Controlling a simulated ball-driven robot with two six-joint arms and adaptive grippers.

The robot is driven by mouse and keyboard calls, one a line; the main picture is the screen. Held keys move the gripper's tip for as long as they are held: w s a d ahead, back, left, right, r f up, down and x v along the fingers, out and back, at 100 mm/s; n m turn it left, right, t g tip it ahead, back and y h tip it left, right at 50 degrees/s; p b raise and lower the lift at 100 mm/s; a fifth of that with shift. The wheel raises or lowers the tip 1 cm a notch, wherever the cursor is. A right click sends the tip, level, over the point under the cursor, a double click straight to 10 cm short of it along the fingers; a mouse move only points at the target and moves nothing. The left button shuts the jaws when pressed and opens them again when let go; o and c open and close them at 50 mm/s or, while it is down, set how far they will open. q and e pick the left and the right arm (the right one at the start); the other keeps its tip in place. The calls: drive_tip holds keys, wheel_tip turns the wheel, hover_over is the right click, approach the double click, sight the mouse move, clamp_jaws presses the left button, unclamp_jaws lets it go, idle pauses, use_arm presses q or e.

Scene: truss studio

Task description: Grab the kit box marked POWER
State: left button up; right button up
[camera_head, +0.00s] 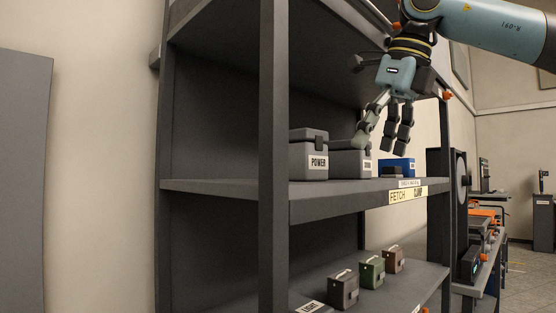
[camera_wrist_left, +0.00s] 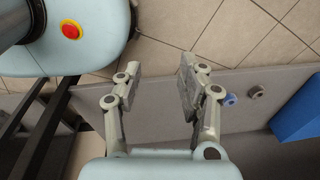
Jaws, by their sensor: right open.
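The grey kit box marked POWER (camera_head: 309,163) stands upright on the middle shelf (camera_head: 235,190) in the head view. It is just right of the front post, with a dark latch on its lid. My right gripper (camera_head: 381,146) hangs fingers down, open and empty, to the right of the POWER box. It appears in front of a second grey box (camera_head: 345,162) and partly covers it and its label. My left gripper (camera_wrist_left: 160,76) shows only in the left wrist view, its fingers apart with nothing between them.
A blue box (camera_head: 402,165) stands further right on the same shelf, above a FETCH label (camera_head: 398,197). The dark front post (camera_head: 273,150) rises beside the POWER box. Small grey (camera_head: 344,291), green (camera_head: 372,272) and brown (camera_head: 393,260) cases stand on the lower shelf.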

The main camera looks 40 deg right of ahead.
sight(319, 150)
drive_tip(key=w+p, duration=0.2)
drive_tip(key=p, duration=0.3)
drive_tip(key=w+p, duration=0.2)
drive_tip(key=p, duration=0.3)
drive_tip(key=w+r+p, duration=0.1)
drive_tip(key=w+p, duration=0.1)
drive_tip(key=p, duration=0.4)
drive_tip(key=shift+w+a, duration=0.25)
drive_tip(key=shift+w, duration=0.05)
drive_tip(key=shift+w+d+f+p, duration=0.1)
drive_tip(key=shift+w+f+p, duration=0.2)
drive_tip(key=shift+w+p, duration=0.25)
drive_tip(key=p, duration=0.2)
drive_tip(key=w+p, duration=0.1)
drive_tip(key=p, duration=0.1)
drive_tip(key=shift+w+a+r, duration=0.25)
drive_tip(key=shift+w+a, duration=0.05)
drive_tip(key=shift+a, duration=0.05)
drive_tip(key=shift+w+f+p, duration=0.15)
drive_tip(key=shift+w+p, duration=0.6)
drive_tip(key=shift+w, duration=0.6)
drive_tip(key=shift+x, duration=0.8)
use_arm(q)
wheel_tip(319, 150, up, 23)
drive_tip(key=shift+s, duration=0.2)
use_arm(e)
drive_tip(key=shift+s, duration=0.15)
